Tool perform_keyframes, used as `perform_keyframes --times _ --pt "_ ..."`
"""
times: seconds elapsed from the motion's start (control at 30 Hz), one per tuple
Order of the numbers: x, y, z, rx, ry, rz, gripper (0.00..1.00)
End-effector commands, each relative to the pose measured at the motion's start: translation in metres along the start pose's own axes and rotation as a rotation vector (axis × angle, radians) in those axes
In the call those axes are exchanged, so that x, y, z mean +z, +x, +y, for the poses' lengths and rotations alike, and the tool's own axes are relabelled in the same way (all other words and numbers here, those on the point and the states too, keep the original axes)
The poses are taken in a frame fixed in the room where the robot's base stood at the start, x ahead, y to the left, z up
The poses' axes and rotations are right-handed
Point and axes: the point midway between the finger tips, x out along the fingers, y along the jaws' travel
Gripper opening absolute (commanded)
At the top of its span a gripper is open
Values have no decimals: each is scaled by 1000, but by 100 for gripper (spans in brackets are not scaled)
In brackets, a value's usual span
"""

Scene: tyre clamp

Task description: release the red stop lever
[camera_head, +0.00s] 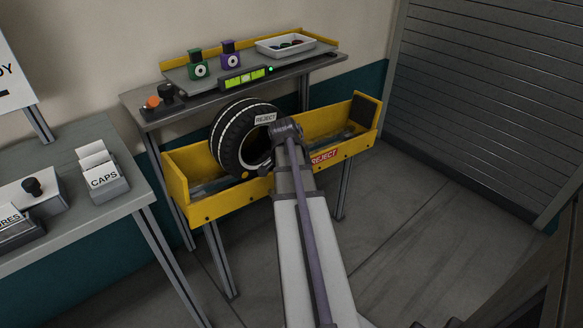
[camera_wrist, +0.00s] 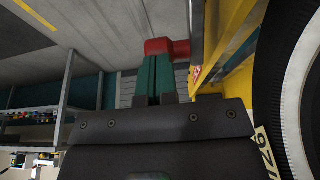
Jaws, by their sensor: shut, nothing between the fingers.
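In the wrist view, a red block-like piece (camera_wrist: 168,46), which looks like the stop lever, lies across the far ends of my gripper's green fingers (camera_wrist: 153,66). It reaches right towards the yellow trough's edge. The fingers are shut together with nothing between them. They overlap the red piece in the picture; I cannot tell whether they touch it. In the head view my arm covers the gripper and the lever. The tyre (camera_head: 227,131) stands upright in the yellow trough (camera_head: 232,202), left of my wrist; its sidewall fills the wrist view's right edge (camera_wrist: 268,90).
A side table (camera_head: 60,155) stands left. The floor at right is clear.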

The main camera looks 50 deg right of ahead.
Motion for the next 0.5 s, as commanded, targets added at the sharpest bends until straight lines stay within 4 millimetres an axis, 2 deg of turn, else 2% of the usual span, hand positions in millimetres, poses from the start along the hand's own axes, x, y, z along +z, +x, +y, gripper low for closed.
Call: perform_keyframes --times 0.3,0.5 --pt "-15 35 -2 -1 2 -278 0" --pt "-16 50 -1 -2 -1 -307 0"
